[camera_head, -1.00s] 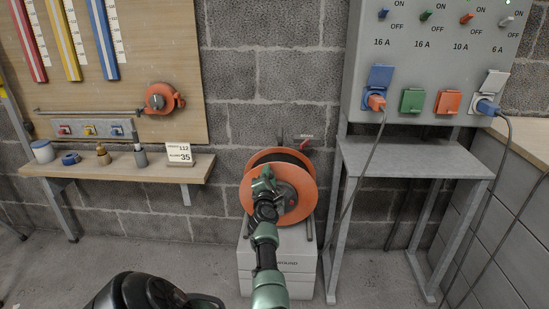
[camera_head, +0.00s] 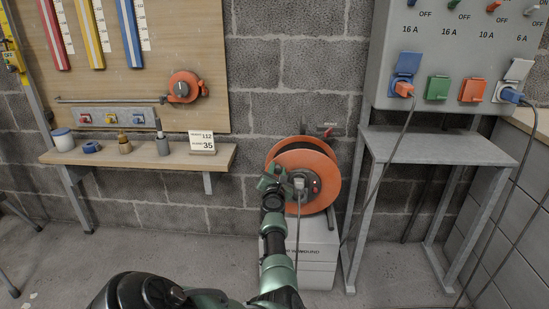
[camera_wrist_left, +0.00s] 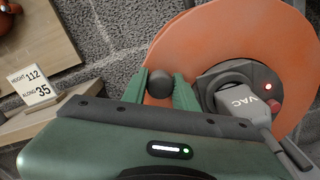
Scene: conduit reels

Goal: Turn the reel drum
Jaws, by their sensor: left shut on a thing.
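The reel drum (camera_head: 326,164) is a large orange disc with a dark hub, standing on a pale block against the wall. It fills the right of the left wrist view (camera_wrist_left: 190,45). My left gripper (camera_head: 270,182) is at the drum's left side. In the left wrist view its green fingers (camera_wrist_left: 168,90) are shut on a dark round knob (camera_wrist_left: 159,83) in front of the drum's face. A grey plug marked VAC (camera_wrist_left: 240,102) sits at the hub, its cable hanging down. A small red light shows on the hub. My right gripper is not in view.
A red brake lever (camera_head: 327,132) sits above the drum. A grey metal stand (camera_head: 436,147) under the socket panel (camera_head: 455,55) is close on the right, with hanging cables. A wooden shelf (camera_head: 110,158) with small items is at left. The pale block (camera_head: 318,268) is below.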

